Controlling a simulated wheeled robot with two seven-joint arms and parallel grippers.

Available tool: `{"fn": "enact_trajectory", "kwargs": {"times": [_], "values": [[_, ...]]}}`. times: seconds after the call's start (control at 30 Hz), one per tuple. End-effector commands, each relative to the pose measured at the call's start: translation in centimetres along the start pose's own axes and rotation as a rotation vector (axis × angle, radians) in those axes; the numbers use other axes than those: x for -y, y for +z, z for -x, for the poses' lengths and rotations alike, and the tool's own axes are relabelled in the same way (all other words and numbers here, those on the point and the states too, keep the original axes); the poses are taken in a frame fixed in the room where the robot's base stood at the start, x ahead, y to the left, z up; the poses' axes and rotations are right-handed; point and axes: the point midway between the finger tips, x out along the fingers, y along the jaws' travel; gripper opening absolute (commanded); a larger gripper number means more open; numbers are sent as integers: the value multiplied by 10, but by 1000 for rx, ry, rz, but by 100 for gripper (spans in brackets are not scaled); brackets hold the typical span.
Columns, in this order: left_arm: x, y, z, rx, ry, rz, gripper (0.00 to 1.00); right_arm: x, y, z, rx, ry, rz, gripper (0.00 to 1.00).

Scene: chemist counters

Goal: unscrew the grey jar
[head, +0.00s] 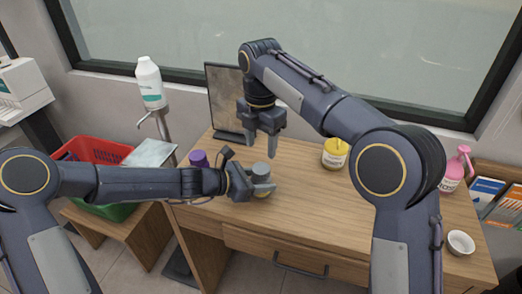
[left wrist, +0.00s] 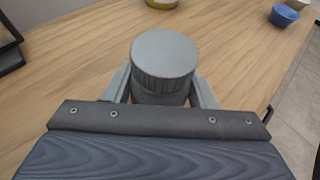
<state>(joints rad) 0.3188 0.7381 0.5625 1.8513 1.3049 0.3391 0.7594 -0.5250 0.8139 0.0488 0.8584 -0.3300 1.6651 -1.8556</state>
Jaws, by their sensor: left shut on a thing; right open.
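The grey jar (head: 261,170) stands upright on the wooden desk, with its round ribbed grey lid (left wrist: 164,52) on top. My left gripper (head: 258,188) is shut around the jar's body from the side, below the lid. In the left wrist view, the fingers of the left gripper (left wrist: 162,92) lie on both sides of the jar, and its lower part is hidden behind the gripper. My right gripper (head: 262,146) is open and empty, pointing down above the desk just behind and above the jar, apart from the lid.
A purple-capped jar (head: 198,158) stands left of the grey jar. A yellow jar (head: 335,153) stands to the right, with a pink pump bottle (head: 457,168) and a white bowl (head: 460,243) farther right. A monitor (head: 224,98) is behind. The desk's front middle is clear.

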Motion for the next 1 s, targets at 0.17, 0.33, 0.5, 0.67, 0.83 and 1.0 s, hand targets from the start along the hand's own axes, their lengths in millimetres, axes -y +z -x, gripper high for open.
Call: {"fn": "enact_trajectory", "kwargs": {"times": [0.17,0.33,0.5,0.67,0.83,1.0], "values": [[0,0,0,0,0,0,0,0,-1,-2,0,-7,-477,52],[0,0,0,0,0,0,0,0,-1,-3,2,-12,-943,52],[0,0,0,0,0,0,0,0,-1,-4,6,-15,-1408,52],[0,0,0,0,0,0,0,0,-1,-5,10,-16,-1846,52],[0,0,0,0,0,0,0,0,-1,-5,15,-15,-2313,52],[0,0,0,0,0,0,0,0,-1,-5,19,-12,-2779,52]]}}
